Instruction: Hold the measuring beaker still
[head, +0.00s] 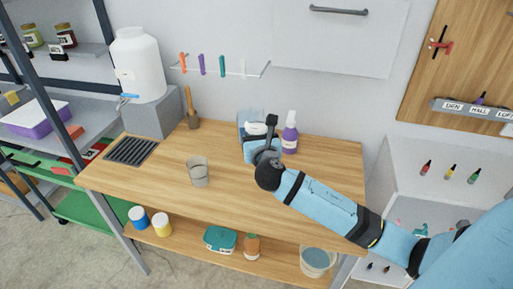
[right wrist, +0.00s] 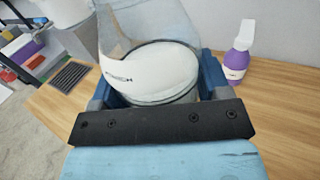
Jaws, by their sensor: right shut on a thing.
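My right gripper (head: 257,138) reaches in from the right over the wooden workbench. In the right wrist view its two blue fingers (right wrist: 158,88) are shut on the sides of a round, clear vessel, which I take to be the measuring beaker (right wrist: 165,72). A white curved piece with dark lettering and a dark ring show on it. The arm hides most of it in the head view. A separate grey, see-through cup (head: 198,171) stands upright on the bench to the left, apart from the gripper. My left gripper is not in view.
A purple spray bottle (head: 290,137) stands close to the right of the held vessel. A drain grate (head: 131,151), a white tank (head: 137,65) and a brush (head: 191,110) are to the left. The front middle of the bench (head: 245,205) is clear.

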